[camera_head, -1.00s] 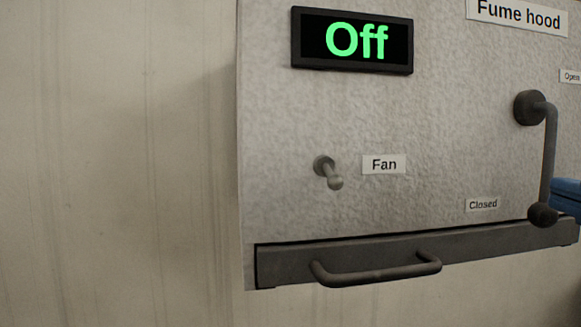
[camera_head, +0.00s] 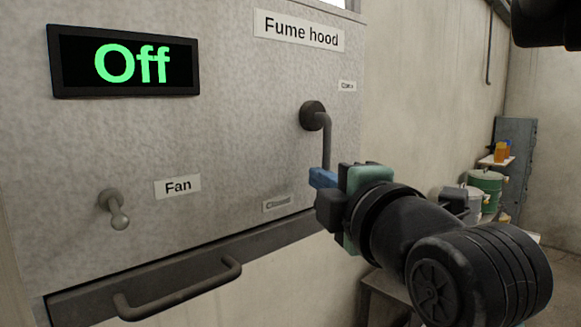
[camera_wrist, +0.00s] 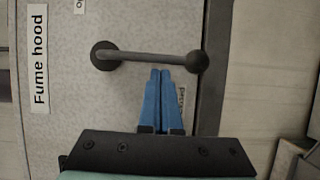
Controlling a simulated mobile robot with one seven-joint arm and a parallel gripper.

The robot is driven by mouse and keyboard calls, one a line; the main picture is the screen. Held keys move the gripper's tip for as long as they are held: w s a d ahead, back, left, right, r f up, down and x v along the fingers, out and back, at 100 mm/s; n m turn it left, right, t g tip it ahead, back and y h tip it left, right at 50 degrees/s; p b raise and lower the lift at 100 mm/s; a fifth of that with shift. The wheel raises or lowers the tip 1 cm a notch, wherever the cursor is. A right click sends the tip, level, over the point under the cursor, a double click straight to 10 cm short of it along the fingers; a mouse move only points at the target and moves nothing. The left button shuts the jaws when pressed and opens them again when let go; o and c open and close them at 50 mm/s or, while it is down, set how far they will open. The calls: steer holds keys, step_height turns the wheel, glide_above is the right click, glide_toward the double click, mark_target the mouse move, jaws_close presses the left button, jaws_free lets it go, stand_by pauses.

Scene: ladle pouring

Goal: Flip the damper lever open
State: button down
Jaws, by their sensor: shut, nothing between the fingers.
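The damper lever is a dark grey rod (camera_head: 327,140) on a round pivot (camera_head: 313,115) on the fume hood's front panel. It hangs down towards the "Closed" label (camera_head: 278,203). My gripper (camera_head: 320,178) is at its lower part, with the blue fingers shut and empty; the gripper hides the lever's knob in the head view. In the wrist view the rod (camera_wrist: 150,57) and its ball knob (camera_wrist: 197,62) are in full sight. The fingertips (camera_wrist: 160,73) end right beside the rod near the knob, on the "Closed" label's side; I cannot tell whether they touch it.
A fan switch (camera_head: 113,210) and a display reading "Off" (camera_head: 128,62) are on the panel's left. A sash handle (camera_head: 180,290) juts out below. The "Open" label (camera_head: 347,86) is above right of the pivot.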

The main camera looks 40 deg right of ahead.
steer(key=shift+w, duration=0.1)
stand_by(0.3)
steer(key=shift+d+f+b, duration=0.2)
steer(key=shift+b, duration=0.5)
steer(key=shift+n, duration=0.4)
steer(key=shift+d+n+t+b, duration=0.3)
steer(key=shift+n+b, duration=0.1)
steer(key=shift+b, duration=0.6)
steer(key=n+t+b, duration=0.3)
steer(key=n+b, duration=0.5)
steer(key=b, duration=0.4)
glide_toward(345, 136)
steer(key=w+a+f, duration=0.2)
steer(key=w, duration=0.1)
steer(key=shift+y, duration=0.4)
steer(key=shift+w+d+r, duration=0.15)
steer(key=shift+d+r, duration=0.65)
steer(key=shift+d, duration=0.1)
steer(key=shift+w+d+r, duration=0.15)
steer(key=shift+d+r, duration=0.6)
steer(key=shift+d, duration=0.15)
